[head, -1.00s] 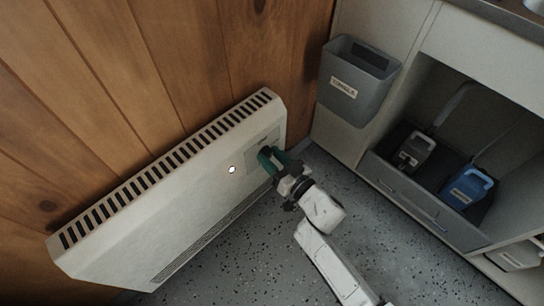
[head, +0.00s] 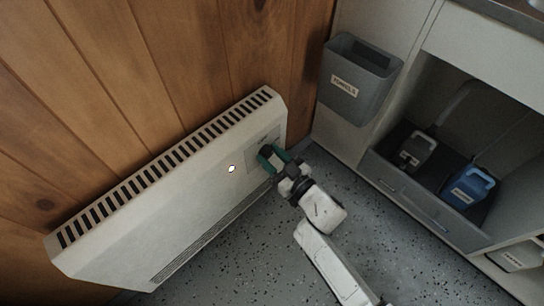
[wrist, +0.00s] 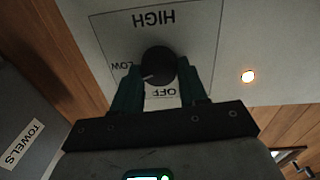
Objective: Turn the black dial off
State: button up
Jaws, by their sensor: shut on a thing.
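The black dial (wrist: 158,64) sits on a pale plate (wrist: 205,25) printed HIGH, LOW and OFF, upside down in the wrist view. Its white mark points to the lower left there, between LOW and OFF. My gripper (wrist: 161,77) is shut on the dial, one green finger on each side. In the head view, my gripper (head: 271,158) reaches the right end of the white heater (head: 165,210), where the dial is largely hidden by the fingers. A small round light (wrist: 248,76) glows on the heater beside the plate; it also shows in the head view (head: 232,169).
A grey bin (head: 352,95) labelled TOWELS hangs on the cabinet right of the heater. The speckled floor (head: 235,255) is clear around my arm.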

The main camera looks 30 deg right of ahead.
jog(key=n+b, duration=0.1)
jog(key=n, duration=0.2)
jog(key=shift+f+n, duration=0.15)
jog(key=shift+n, duration=0.25)
jog(key=n+b, duration=0.1)
jog(key=n, duration=0.2)
jog(key=shift+n, duration=0.4)
jog(key=n+b, duration=0.1)
jog(key=n, duration=0.2)
jog(key=shift+f+n+y, duration=0.15)
jog(key=shift+n+y, duration=0.15)
jog(key=shift+n, duration=0.1)
jog(key=shift+a+n+b, duration=0.1)
jog(key=shift+n+b, duration=0.35)
jog(key=shift+n, duration=1.25)
jog(key=shift+s, duration=0.1)
jog(key=o, duration=1.1)
jog(key=shift+c, duration=0.2)
jog(key=p+v, duration=0.2)
jog(key=v, duration=0.8)
jog(key=shift+s+d, duration=0.25)
jog(key=shift+s, duration=0.05)
jog(key=shift+f, duration=0.1)
